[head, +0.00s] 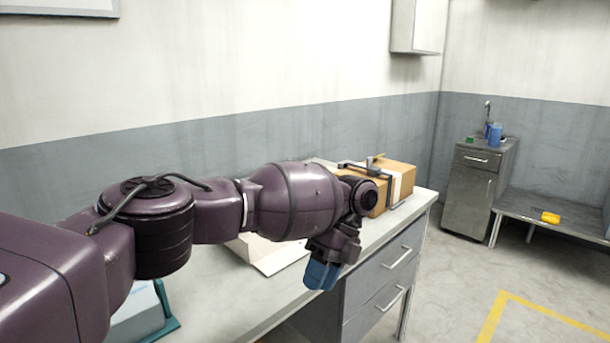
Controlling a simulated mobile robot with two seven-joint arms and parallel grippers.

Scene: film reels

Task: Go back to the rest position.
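My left arm reaches in from the left across the desk (222,285). My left gripper (322,276), with blue fingertips, hangs down by the desk's front edge, above the drawers. Its fingers overlap from this angle, so their gap is hidden. I see nothing clearly held in it. My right gripper is out of view.
A cardboard box (398,180) with a dark metal piece (352,167) by it stands at the desk's far end, partly behind my wrist. A pale sheet or folder (272,258) lies under my forearm. A grey cabinet (470,190) and low bench (530,207) stand right; the floor before them is clear.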

